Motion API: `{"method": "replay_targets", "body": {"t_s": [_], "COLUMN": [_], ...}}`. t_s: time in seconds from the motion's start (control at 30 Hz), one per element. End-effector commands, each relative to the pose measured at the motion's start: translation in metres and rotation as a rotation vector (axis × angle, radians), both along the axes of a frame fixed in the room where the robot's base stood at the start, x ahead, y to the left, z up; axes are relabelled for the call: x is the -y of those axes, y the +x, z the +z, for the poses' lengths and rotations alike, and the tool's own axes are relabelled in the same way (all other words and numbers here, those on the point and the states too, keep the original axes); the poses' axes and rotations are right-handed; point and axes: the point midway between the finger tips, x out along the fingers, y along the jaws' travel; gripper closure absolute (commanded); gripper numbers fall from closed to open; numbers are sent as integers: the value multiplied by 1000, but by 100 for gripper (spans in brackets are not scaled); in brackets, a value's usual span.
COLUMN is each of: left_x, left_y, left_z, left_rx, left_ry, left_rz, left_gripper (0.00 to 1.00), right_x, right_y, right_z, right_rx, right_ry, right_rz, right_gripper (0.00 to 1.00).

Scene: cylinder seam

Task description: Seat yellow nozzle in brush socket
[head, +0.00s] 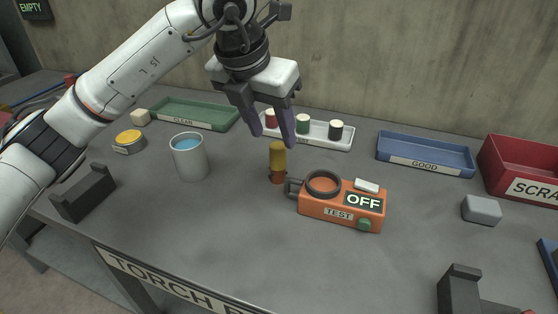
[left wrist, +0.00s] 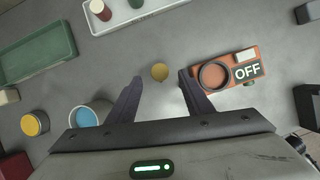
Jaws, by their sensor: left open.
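The yellow nozzle (head: 278,155) stands upright on the bench, its lower part brownish orange. My left gripper (head: 281,133) is open and empty, pointing down above the nozzle. The orange test box (head: 340,207) with a dark ring on top and an OFF display stands right of the nozzle; it also shows in the left wrist view (left wrist: 228,72). I cannot tell which part is the brush socket. My right gripper is not in view.
A cup of blue liquid (head: 189,157) and a yellow-topped tin (head: 129,141) stand left. Behind are the green CLEAN tray (head: 195,112), a white tray (head: 328,139) with three coloured cylinders, and the blue GOOD tray (head: 425,153). A red SCRAP bin (head: 520,165) and grey block (head: 481,210) are right.

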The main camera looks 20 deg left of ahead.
Motion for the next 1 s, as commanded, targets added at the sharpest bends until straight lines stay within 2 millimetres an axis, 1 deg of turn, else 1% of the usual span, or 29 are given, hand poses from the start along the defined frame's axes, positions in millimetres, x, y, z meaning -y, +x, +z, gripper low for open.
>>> {"method": "replay_targets", "body": {"t_s": [0.03, 0.27, 0.4, 0.5, 0.6, 0.8, 0.83, 0.87, 1.0], "left_x": [1, 3, 2, 4, 5, 5, 5, 5, 5], "left_y": [3, 10, 14, 20, 22, 23, 23, 23, 23], "left_z": [-9, -32, -54, -65, -70, -71, -71, -71, -71], "left_rx": [-5, -4, -5, -4, -1, 0, -1, -1, -1], "left_ry": [-1, -3, -1, -3, -3, -4, -3, -3, -3], "left_rz": [-1, -2, -2, -4, -5, -5, -5, -5, -5], "left_gripper": [54, 54, 54, 54, 54, 54, 55, 60, 84], "right_x": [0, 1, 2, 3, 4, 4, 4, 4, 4], "right_y": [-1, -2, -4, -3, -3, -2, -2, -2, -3], "right_z": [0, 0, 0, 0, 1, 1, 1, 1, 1], "right_rx": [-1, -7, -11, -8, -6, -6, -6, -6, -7], "right_ry": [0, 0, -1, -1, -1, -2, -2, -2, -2], "right_rz": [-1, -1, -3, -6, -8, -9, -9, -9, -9], "right_gripper": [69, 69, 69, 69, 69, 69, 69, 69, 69]}}
